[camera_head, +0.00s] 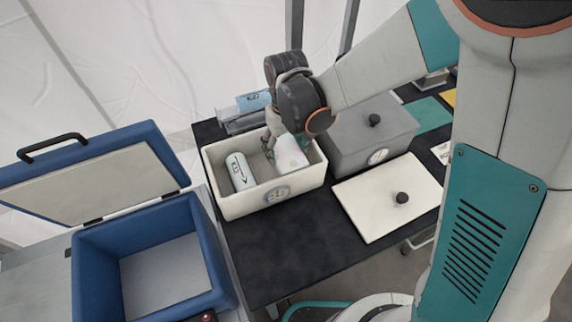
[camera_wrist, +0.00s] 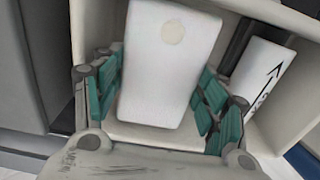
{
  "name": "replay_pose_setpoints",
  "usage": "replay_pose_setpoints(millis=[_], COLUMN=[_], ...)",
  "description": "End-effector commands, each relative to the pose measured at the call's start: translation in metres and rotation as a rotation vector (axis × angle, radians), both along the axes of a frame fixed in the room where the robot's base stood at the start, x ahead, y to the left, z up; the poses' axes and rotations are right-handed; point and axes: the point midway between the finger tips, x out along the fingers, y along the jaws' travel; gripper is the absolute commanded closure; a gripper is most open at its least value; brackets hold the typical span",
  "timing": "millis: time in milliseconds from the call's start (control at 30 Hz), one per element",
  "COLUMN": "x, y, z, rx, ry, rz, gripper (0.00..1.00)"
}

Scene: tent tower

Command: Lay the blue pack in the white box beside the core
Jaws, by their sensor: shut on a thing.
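The white box (camera_head: 232,205) stands open on the dark table. The core (camera_head: 241,172), a pale cylinder with a black arrow, lies in its left part; it also shows in the wrist view (camera_wrist: 262,75). My gripper (camera_head: 284,146) reaches down into the right part of the box. Its teal-padded fingers are shut on a white pack (camera_wrist: 168,60) with a pale round spot, also visible in the head view (camera_head: 291,156). The held pack is beside the core, with a gap between. I cannot tell whether it touches the box floor. A light blue pack (camera_head: 253,101) lies behind the box.
A grey lidded box (camera_head: 345,145) stands close on the right of the white box. A white lid (camera_head: 375,210) with a black knob lies in front of it. An open blue cooler (camera_head: 222,275) stands at the left. The table's front left is clear.

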Motion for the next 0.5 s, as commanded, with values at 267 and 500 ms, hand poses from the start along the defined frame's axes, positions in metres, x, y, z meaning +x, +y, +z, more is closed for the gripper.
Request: replay_pose_setpoints(millis=[267, 500], x=[0.0, 0.0], y=[0.0, 0.0], z=[-0.02, -0.052], rx=[0.0, 0.0], ry=[0.0, 0.0], rz=[0.0, 0.0], gripper=[0.66, 0.66])
